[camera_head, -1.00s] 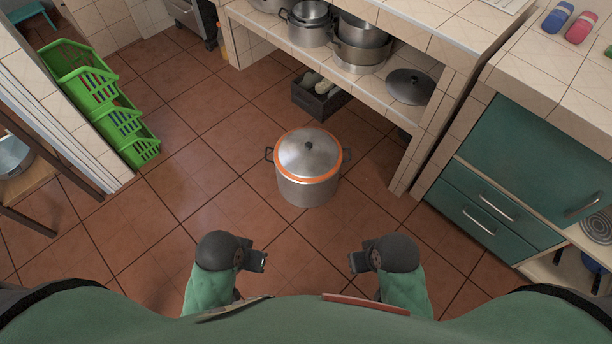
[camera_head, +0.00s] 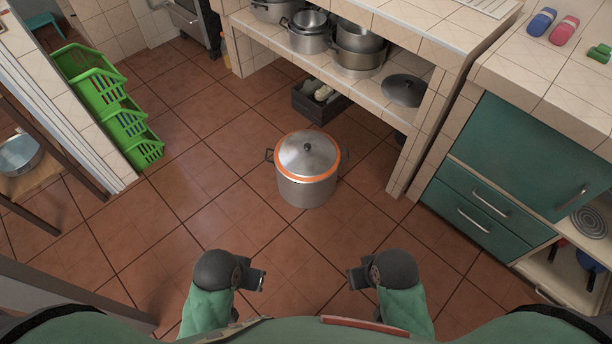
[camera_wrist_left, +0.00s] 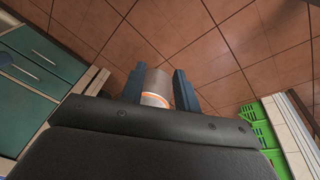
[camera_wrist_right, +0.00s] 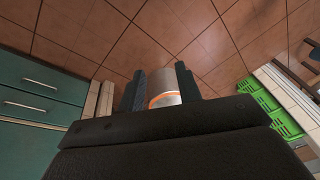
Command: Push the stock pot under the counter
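The stock pot (camera_head: 307,180) is a silver pot with an orange rim, a domed lid with a black knob, and dark side handles. It stands upright on the tiled floor in front of the counter (camera_head: 424,130). It also shows in the left wrist view (camera_wrist_left: 156,88) and the right wrist view (camera_wrist_right: 164,86), beyond the fingers. My left gripper (camera_head: 262,281) is open and empty, nearer to me than the pot and to its left. My right gripper (camera_head: 351,277) is open and empty, nearer to me and to the pot's right. Neither touches the pot.
A dark crate (camera_head: 318,103) with pale items sits on the floor under the counter shelf, behind the pot. Several pots and a dark lid (camera_head: 403,90) rest on the shelf. Green baskets (camera_head: 108,107) stand at left, teal cabinets (camera_head: 510,160) at right. Floor around the pot is clear.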

